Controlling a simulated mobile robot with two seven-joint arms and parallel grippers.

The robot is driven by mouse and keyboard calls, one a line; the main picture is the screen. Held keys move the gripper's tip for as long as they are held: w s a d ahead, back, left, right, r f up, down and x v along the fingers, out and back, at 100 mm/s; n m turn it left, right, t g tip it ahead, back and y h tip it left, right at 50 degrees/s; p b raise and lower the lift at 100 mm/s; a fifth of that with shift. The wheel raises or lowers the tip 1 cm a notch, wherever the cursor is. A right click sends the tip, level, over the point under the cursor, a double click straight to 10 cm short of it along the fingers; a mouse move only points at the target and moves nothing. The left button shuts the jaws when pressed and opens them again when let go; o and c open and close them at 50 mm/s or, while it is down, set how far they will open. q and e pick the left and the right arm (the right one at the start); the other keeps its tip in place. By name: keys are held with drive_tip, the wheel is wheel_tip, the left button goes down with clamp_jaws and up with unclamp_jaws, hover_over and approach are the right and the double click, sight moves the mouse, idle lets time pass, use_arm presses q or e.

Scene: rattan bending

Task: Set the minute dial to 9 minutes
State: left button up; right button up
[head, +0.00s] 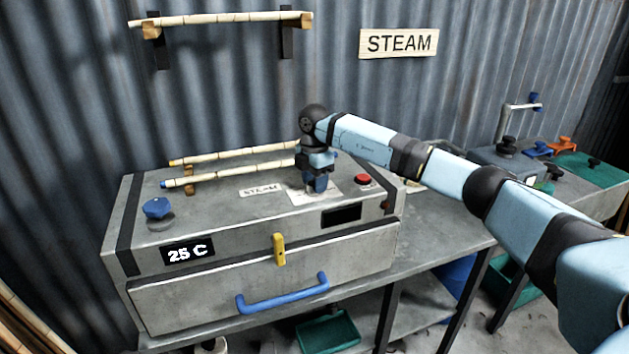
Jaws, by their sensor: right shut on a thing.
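The steam box (225,228) is a grey metal case on a bench, with a display (188,253) reading "25 C" at its front left. My right gripper (318,188) points down at the box top and is shut at a pale plate (300,197). What it holds there is hidden by its fingers; it is at the place of a dial, but I cannot see the dial or its setting. A dark, blank display (341,215) is on the front just below. A blue knob (157,207) stands at the left of the top. My left gripper is not in view.
A red button (363,180) is right of my gripper. Rattan poles (233,154) lie on rests along the box's back. A yellow latch (279,250) and blue handle (284,295) are on the front. A "STEAM" sign (398,43) hangs behind. Another bench is at the right.

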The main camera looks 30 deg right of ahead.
drive_tip(key=shift+d+r, duration=0.1)
drive_tip(key=o, duration=0.9)
drive_tip(key=shift+o, duration=0.2)
wheel_tip(320, 180, up, 14)
drive_tip(key=b, duration=0.2)
drive_tip(key=shift+b, duration=0.35)
drive_tip(key=shift+f, duration=0.2)
